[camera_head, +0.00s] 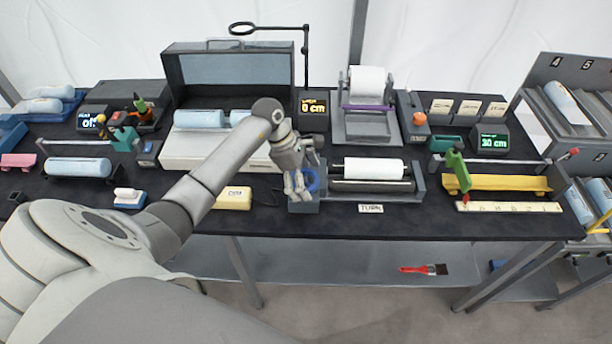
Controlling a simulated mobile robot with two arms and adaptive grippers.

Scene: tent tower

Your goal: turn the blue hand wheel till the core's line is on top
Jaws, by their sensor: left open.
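The blue hand wheel (311,181) is at the left end of a roller stand on the table, partly hidden behind my left gripper. My left gripper (297,192) is open, at the left side of the wheel; I cannot tell whether its fingers touch it. The white core (374,169) lies level on the dark rollers of the stand (419,182). No line shows clearly on the core's visible side. A label reading TURN (370,209) is at the table's front edge below the stand. My right gripper is not in view.
A yellow tray with a green clamp (508,183) and a ruler (508,207) are to the right. A yellow box (233,198) is to the left. A white-based case (185,153) stands behind my arm. A red brush (424,269) lies on the lower shelf.

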